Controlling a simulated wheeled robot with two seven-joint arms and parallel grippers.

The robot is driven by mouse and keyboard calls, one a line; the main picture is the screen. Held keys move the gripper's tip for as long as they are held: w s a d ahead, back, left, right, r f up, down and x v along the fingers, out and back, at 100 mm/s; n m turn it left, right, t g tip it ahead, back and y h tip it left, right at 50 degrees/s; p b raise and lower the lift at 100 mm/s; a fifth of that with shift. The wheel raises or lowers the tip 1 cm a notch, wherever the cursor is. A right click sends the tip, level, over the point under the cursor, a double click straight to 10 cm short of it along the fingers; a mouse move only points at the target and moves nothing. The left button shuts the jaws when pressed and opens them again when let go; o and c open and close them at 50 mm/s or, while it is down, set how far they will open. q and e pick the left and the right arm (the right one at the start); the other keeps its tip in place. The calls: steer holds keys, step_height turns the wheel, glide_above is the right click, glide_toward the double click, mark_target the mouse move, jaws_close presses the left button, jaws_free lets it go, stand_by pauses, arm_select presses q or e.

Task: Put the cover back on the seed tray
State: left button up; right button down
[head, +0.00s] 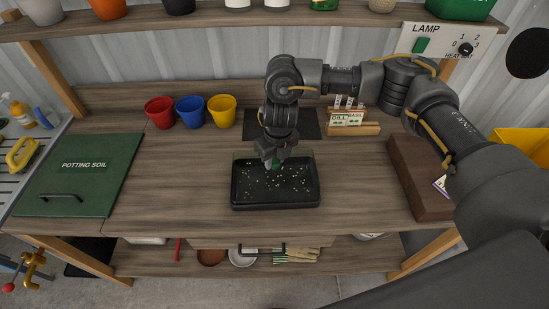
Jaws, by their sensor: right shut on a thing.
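The black seed tray (275,205) stands on the middle of the wooden bench, with dark soil and pale specks inside. My right gripper (274,160) points down over the tray's back half. It is shut on a small green part, which looks like the handle of the clear cover (303,154). The cover is see-through and only faintly outlined over the tray, so I cannot tell whether it rests on the rim or hangs just above it. My left gripper is not in view.
Red (159,112), blue (190,111) and yellow (222,109) pots stand back left. A dark mat (306,124) and seed packets (347,119) lie behind the tray. A green potting soil lid (82,175) is left, a brown box (422,180) right. Bench beside the tray is clear.

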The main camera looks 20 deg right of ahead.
steer(key=c, duration=0.5)
jaws_free()
steer(key=shift+r, duration=0.15)
steer(key=shift+r+p, duration=2.75)
steer(key=shift+r, duration=0.65)
jaws_close()
